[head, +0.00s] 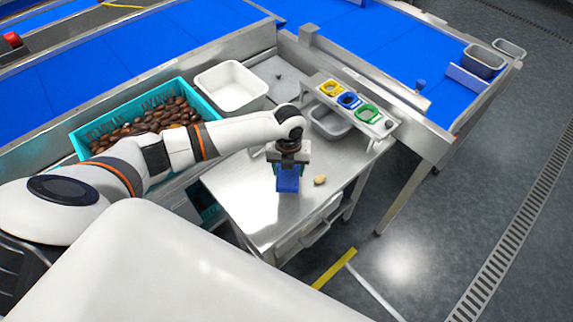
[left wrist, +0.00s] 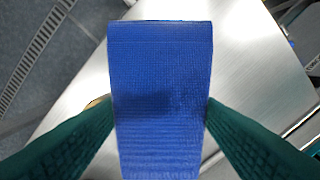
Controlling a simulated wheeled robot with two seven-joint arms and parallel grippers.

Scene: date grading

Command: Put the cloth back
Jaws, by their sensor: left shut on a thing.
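The blue cloth (head: 288,184) hangs from my left gripper (head: 288,168) over the steel table. In the left wrist view the cloth (left wrist: 160,80) has a woven texture and a dark patch across its middle. The two green fingers press on it from both sides, so the gripper is shut on it. I cannot tell whether its lower edge touches the table. My right gripper is not in view.
A small tan date (head: 320,180) lies on the steel table (head: 240,190), right of the cloth. A teal crate of dark dates (head: 85,140), a white tub (head: 232,90), a grey bin (head: 328,125) and a rack with yellow, blue and green rings (head: 350,102) stand around.

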